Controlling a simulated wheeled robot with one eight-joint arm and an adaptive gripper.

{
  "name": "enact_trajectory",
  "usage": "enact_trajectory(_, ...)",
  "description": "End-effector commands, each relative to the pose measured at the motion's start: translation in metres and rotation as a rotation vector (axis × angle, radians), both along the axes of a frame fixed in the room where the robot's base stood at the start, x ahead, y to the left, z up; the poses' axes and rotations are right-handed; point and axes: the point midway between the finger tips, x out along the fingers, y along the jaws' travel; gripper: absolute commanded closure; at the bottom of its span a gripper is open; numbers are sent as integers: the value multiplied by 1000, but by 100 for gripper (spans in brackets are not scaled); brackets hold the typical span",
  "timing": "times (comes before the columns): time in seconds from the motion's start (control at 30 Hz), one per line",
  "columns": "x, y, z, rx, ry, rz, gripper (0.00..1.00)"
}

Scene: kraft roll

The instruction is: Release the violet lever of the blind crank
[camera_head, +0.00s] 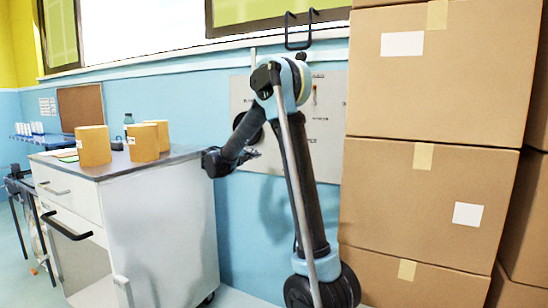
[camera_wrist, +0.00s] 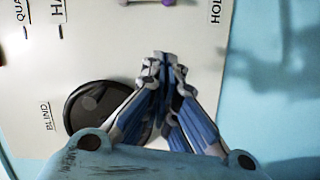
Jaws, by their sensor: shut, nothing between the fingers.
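A pale panel (camera_wrist: 105,55) fills much of the wrist view. A dark round disc (camera_wrist: 88,100) sits on it beside the label "BLIND"; my fingers partly cover its right side. A small violet part (camera_wrist: 140,2) shows at the top edge of the wrist view, mostly cut off; I cannot tell if it is the lever. My gripper (camera_wrist: 163,60) is shut and empty, its tips in front of the panel, right of the disc and below the violet part. In the head view my gripper (camera_head: 252,153) is beside the wall panel (camera_head: 326,120); no violet lever can be made out there.
Stacked cardboard boxes (camera_head: 430,190) stand close on the right of my arm. A white cabinet (camera_head: 165,225) with brown rolls (camera_head: 93,146) on top stands at the left. Blue wall (camera_wrist: 270,90) borders the panel's right edge. A window is above.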

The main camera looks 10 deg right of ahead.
Motion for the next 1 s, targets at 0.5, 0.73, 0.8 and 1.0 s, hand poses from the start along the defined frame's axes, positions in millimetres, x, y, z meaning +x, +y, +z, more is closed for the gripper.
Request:
enact_trajectory(0.5, 5, -2, 0, -6, -4, 1, 100)
enact_trajectory(0.73, 26, -27, -1, -6, -4, 0, 100)
enact_trajectory(0.8, 34, -37, -2, -6, -4, -1, 100)
enact_trajectory(1.0, 57, -64, -4, -6, -4, -1, 100)
